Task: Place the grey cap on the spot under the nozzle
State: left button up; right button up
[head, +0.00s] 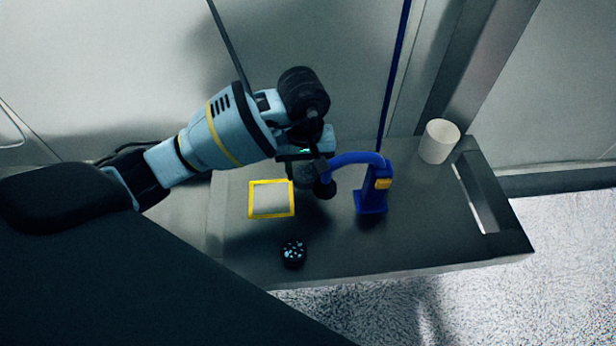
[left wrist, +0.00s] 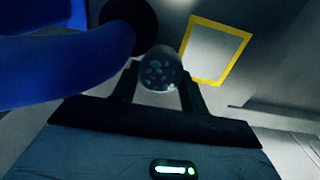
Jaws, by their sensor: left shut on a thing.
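My left gripper (head: 306,178) is shut on a grey cap. In the left wrist view the grey cap (left wrist: 160,70), round with pale specks, sits between the two fingertips. In the head view the cap is mostly hidden by the gripper and dim. The blue nozzle stand (head: 372,198) is just right of the gripper. Its arched blue pipe ends in a dark nozzle tip (head: 325,190), close beside the gripper. The blue pipe (left wrist: 60,68) fills the left of the wrist view. The surface under the nozzle is in shadow, and I cannot make out the spot. My right gripper is not in view.
A yellow square outline (head: 250,201) lies on the dark table (head: 430,235), left of the stand. A black round piece with pale dots (head: 293,252) lies near the front. A cream cylinder (head: 438,141) stands at the back right, near a slot. The table's right-front area is clear.

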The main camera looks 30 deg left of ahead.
aim_at(307, 171)
pick_arm(q)
notch_tip(307, 171, down, 3)
jog(key=shift+s+f, duration=0.1)
jog(key=shift+f, duration=0.1)
jog(key=shift+w+d+f, duration=0.1)
jog(key=shift+w+d, duration=0.1)
jog(key=shift+d, duration=0.05)
jog(key=shift+w+f, duration=0.1)
jog(key=shift+f, duration=0.15)
jog(key=o, duration=1)
notch_tip(307, 171, up, 11)
jog(key=shift+r+p, duration=0.1)
jog(key=shift+p, duration=0.35)
jog(key=shift+o, duration=0.3)
jog(key=shift+r, duration=0.55)
